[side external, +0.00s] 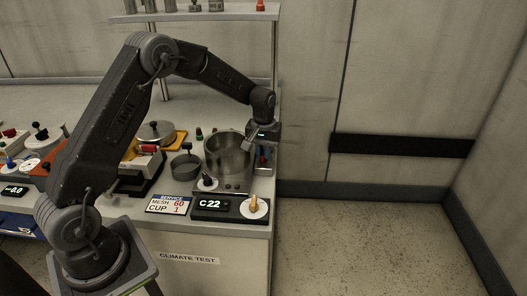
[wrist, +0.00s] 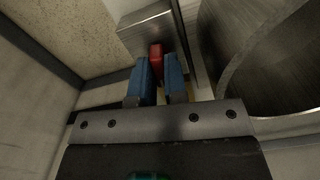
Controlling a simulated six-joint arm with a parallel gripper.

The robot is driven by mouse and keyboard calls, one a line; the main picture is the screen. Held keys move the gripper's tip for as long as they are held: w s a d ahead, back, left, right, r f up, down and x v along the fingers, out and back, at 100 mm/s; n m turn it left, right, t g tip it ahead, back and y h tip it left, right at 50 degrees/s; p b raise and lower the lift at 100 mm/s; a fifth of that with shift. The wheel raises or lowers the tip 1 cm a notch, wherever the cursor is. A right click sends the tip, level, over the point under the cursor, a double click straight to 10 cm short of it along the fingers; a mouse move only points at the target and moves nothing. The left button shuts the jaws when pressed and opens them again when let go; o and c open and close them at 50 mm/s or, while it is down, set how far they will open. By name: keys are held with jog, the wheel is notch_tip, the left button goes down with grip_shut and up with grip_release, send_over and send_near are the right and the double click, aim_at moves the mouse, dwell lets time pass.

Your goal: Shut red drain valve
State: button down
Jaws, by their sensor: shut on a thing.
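The red drain valve handle (wrist: 156,58) shows in the wrist view between the two blue fingers of my gripper (wrist: 158,72). The fingers are shut on it, one on each side. Beyond it is a grey metal block (wrist: 145,24). In the side view my gripper (side external: 262,160) is low at the right end of the bench, just right of the large steel pot (side external: 228,160). A small red spot shows there by the fingers, mostly hidden. The valve's exact angle is hard to tell.
The steel pot wall (wrist: 240,50) stands close on the right in the wrist view. In front of the pot are a display box reading C22 (side external: 212,204), a white dial (side external: 254,208) and a black knob (side external: 207,183). Open floor (side external: 380,235) lies right of the bench.

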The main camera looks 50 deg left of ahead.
jog(key=shift+n, duration=0.9)
jog(key=c, duration=1.2)
grip_release()
jog(key=shift+o, duration=0.2)
notch_tip(320, 180, up, 14)
